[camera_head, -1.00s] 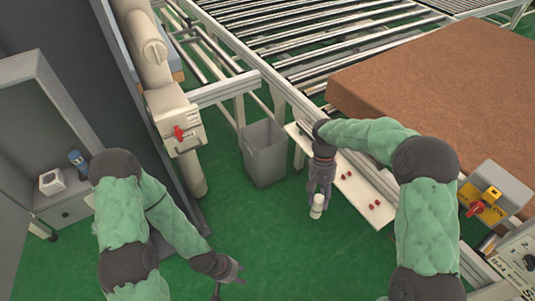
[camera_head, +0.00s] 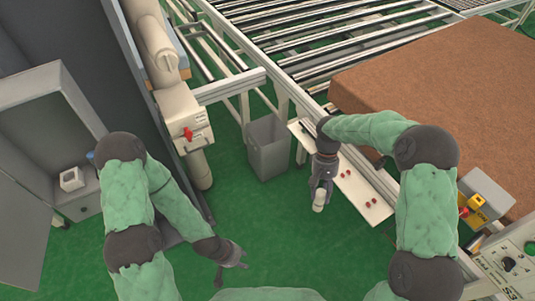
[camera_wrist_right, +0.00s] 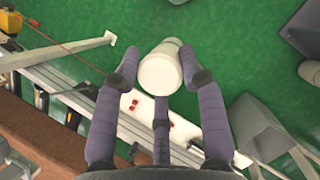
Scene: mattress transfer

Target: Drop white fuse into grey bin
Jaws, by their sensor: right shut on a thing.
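The white fuse (camera_head: 319,203) is a small white cylinder. My right gripper (camera_head: 319,193) is shut on it and holds it above the green floor, in front of the white shelf. In the right wrist view the fuse (camera_wrist_right: 160,70) sits between the fingers.
A white shelf (camera_head: 335,168) with several small red parts runs along the conveyor frame. A large brown mattress (camera_head: 430,100) lies right of the rollers. A control box with a red knob (camera_head: 478,203) stands at right. A grey cabinet (camera_head: 45,110) is at left. The floor between is clear.

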